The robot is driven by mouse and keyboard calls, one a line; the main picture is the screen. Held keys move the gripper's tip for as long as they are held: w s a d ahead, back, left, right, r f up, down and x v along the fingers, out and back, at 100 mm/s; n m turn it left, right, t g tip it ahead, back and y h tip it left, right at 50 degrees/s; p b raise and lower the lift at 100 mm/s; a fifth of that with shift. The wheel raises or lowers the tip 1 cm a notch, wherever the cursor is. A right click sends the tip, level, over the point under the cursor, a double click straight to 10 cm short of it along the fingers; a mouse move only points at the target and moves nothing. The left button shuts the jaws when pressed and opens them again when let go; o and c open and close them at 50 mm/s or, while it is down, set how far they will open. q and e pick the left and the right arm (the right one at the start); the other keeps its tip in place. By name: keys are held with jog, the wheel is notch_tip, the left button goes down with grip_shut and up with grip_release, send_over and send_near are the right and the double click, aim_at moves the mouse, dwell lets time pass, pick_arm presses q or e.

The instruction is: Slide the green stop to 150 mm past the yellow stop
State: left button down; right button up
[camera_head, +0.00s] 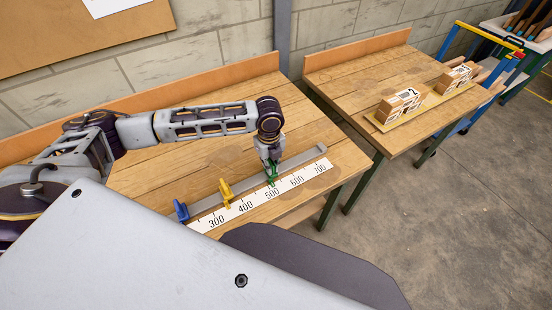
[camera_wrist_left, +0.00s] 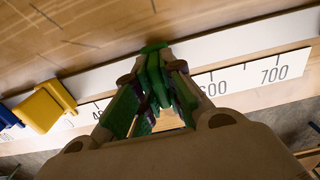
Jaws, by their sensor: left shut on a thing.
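The green stop (camera_head: 271,172) sits on the grey rail (camera_head: 312,158), beside the 500 mark of the white scale (camera_head: 208,222) in the head view. My left gripper (camera_head: 271,170) reaches down and is shut on the green stop. In the left wrist view the gripper (camera_wrist_left: 157,88) hides part of the green stop (camera_wrist_left: 153,50) and the scale marks under it. The yellow stop (camera_head: 226,192) sits on the rail to the left, between the 300 and 400 marks; it also shows in the left wrist view (camera_wrist_left: 44,105). My right gripper is out of view.
A blue stop (camera_head: 181,211) is at the rail's left end. The rail lies on a wooden bench (camera_head: 190,165). A second bench (camera_head: 345,72) holds boxes (camera_head: 400,103) on a yellow-edged board. The rail to the right of the green stop is clear.

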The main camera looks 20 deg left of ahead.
aim_at(267, 175)
pick_arm(q)
jog(key=shift+s+a+p, duration=0.3)
jog(key=shift+s+a, duration=0.15)
jog(key=shift+s, duration=0.1)
jog(key=shift+s+a, duration=0.1)
jog(key=shift+s, duration=0.05)
jog(key=c, duration=1.5)
grip_release()
jog(key=shift+c, duration=0.2)
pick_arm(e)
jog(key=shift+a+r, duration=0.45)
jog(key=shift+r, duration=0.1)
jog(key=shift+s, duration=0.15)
pick_arm(q)
jog(key=shift+r, duration=0.9)
notch_tip(267, 175, up, 10)
jog(key=shift+r, duration=0.1)
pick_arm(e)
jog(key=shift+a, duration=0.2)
